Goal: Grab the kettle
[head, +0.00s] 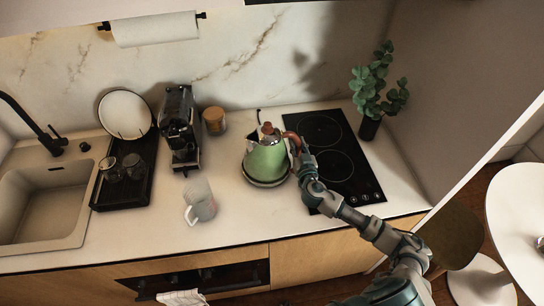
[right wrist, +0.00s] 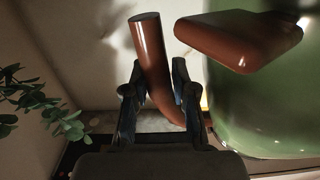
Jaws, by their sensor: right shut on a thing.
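The green kettle (head: 266,158) stands upright on its round base on the counter, left of the black cooktop. It has a reddish-brown handle (head: 292,140) on its right side and a matching lid knob. My right gripper (head: 303,158) is at the handle. In the right wrist view, the fingers of my right gripper (right wrist: 158,100) are on both sides of the brown handle (right wrist: 151,55), shut on it, and the green kettle body (right wrist: 268,90) fills the right side. My left gripper is not in view.
The counter in front of the kettle is clear.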

